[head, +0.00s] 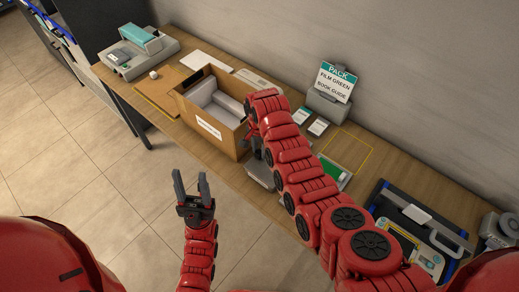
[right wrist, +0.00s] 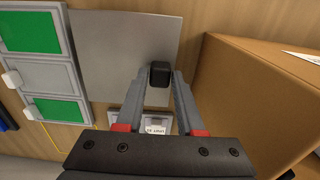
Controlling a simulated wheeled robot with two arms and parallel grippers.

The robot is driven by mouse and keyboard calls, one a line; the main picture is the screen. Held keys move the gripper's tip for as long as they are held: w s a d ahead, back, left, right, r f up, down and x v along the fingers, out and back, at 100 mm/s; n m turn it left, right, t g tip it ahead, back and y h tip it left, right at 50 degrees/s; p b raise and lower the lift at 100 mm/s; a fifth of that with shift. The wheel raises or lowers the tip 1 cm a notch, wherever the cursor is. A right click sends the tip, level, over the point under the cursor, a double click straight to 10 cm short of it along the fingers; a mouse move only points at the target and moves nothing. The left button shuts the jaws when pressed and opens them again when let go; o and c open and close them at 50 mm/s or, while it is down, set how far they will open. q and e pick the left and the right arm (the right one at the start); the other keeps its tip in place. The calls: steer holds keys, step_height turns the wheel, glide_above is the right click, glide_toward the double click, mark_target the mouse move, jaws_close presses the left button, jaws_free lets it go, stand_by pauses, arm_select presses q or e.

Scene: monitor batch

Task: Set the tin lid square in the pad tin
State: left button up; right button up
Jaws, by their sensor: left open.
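A flat grey plate with a black knob, which looks like the tin lid (right wrist: 115,50), is under my right gripper (right wrist: 160,78). The fingers close on the knob from both sides. In the head view the grey lid (head: 259,175) shows beside the cardboard box, partly hidden by my right arm; the right fingertips are hidden there. A pale frame with green panels and white tabs (right wrist: 38,70) lies left of the lid in the wrist view; I cannot tell whether it is the pad tin. My left gripper (head: 191,186) is open and empty over the floor, in front of the table.
An open cardboard box (head: 205,122) with grey padding stands close to my right gripper. A sign (head: 334,80) and small cards (head: 318,126) are behind my arm. A blue-edged case (head: 385,196) with a yellow device (head: 428,258) is at right. A grey-teal machine (head: 138,55) stands far left.

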steer(key=o, duration=0.4)
steer(key=shift+r, duration=0.15)
